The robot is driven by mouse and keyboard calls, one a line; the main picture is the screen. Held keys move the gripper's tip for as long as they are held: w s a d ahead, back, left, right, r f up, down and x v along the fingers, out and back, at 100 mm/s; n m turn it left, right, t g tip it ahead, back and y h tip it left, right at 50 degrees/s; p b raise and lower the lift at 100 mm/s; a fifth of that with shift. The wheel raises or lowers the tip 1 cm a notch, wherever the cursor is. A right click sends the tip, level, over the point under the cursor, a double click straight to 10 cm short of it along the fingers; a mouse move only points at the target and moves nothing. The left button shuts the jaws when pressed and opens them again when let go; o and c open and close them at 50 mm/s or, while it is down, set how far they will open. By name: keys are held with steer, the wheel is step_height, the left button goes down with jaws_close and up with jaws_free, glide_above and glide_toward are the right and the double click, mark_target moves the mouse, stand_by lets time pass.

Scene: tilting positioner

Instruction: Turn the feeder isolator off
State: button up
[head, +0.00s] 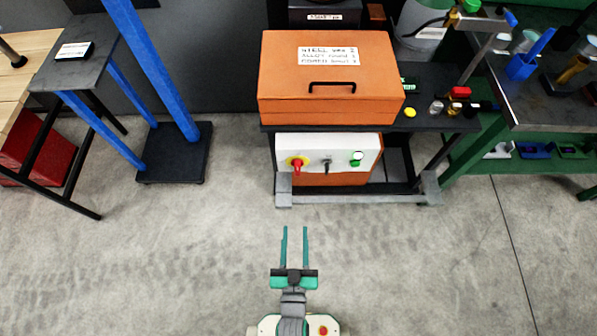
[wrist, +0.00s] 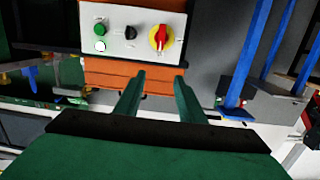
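A red rotary handle on a yellow plate, which looks like the feeder isolator (head: 297,164), sits at the left of a white control panel (head: 340,148) on the orange machine. In the wrist view, which looks upside down, the isolator (wrist: 160,38) is at the panel's right, its red handle roughly upright in that picture. The panel also has a black selector (head: 327,164) and a green button (head: 357,158). My gripper (head: 295,230) is open and empty, in front of and below the panel, apart from it. Its two teal fingers also show in the wrist view (wrist: 157,82).
An orange steel box (head: 330,75) with a handle stands on a dark cart above the panel. A grey cart foot (head: 360,198) projects below. A blue post stand (head: 175,150) is at left, a green workbench (head: 540,120) at right. The floor in front is clear.

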steer(key=t, duration=0.1)
glide_toward(298, 170)
steer(key=w, duration=0.9)
steer(key=shift+w+f, duration=0.15)
jaws_close()
